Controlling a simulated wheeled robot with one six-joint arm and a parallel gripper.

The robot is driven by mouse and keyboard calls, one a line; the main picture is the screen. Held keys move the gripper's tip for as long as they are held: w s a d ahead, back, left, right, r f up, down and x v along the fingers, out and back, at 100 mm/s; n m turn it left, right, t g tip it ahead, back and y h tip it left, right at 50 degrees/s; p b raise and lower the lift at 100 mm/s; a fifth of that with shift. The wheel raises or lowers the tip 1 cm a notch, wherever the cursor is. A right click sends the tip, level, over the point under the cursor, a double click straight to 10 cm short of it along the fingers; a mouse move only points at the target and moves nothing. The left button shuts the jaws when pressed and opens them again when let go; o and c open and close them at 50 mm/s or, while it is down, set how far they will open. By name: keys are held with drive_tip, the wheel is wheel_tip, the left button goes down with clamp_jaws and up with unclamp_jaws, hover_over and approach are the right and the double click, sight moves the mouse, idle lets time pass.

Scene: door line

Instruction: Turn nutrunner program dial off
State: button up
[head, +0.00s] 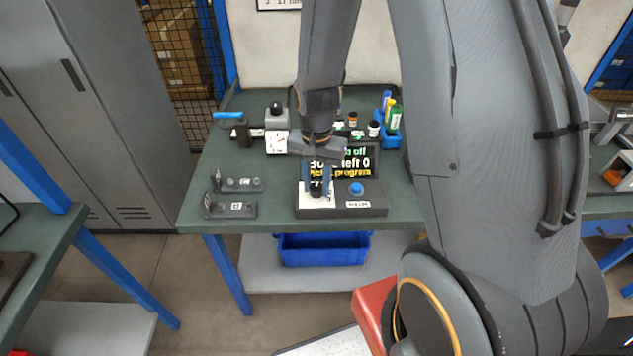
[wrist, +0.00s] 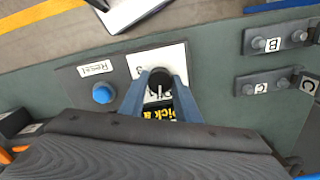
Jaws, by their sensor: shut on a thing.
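The nutrunner controller (head: 376,211) is a dark box on the green bench, with a lit display (head: 355,160) of green and yellow text, partly hidden by my arm. Its black program dial (head: 316,188) stands on a white plate at the box's left side. The dial also shows in the wrist view (wrist: 160,82), with the white plate around it. My gripper (head: 316,183) points down at the dial, one blue finger on each side. In the wrist view my gripper (wrist: 160,88) is shut on the dial. The dial's pointer and most plate markings are hidden.
A blue button (head: 356,188) sits right of the dial, near the Reset label. Two small dark holders (head: 230,210) lie to the left. Bottles (head: 395,116) and a blue-handled tool (head: 228,116) stand behind. A blue bin (head: 324,250) is below the bench.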

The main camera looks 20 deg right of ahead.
sight(316, 186)
drive_tip(key=shift+n, duration=1.1)
drive_tip(key=o, duration=1)
drive_tip(key=shift+o, duration=0.2)
drive_tip(key=shift+r, duration=0.15)
drive_tip(key=shift+r+b, duration=0.6)
drive_tip(key=shift+r, duration=3.2)
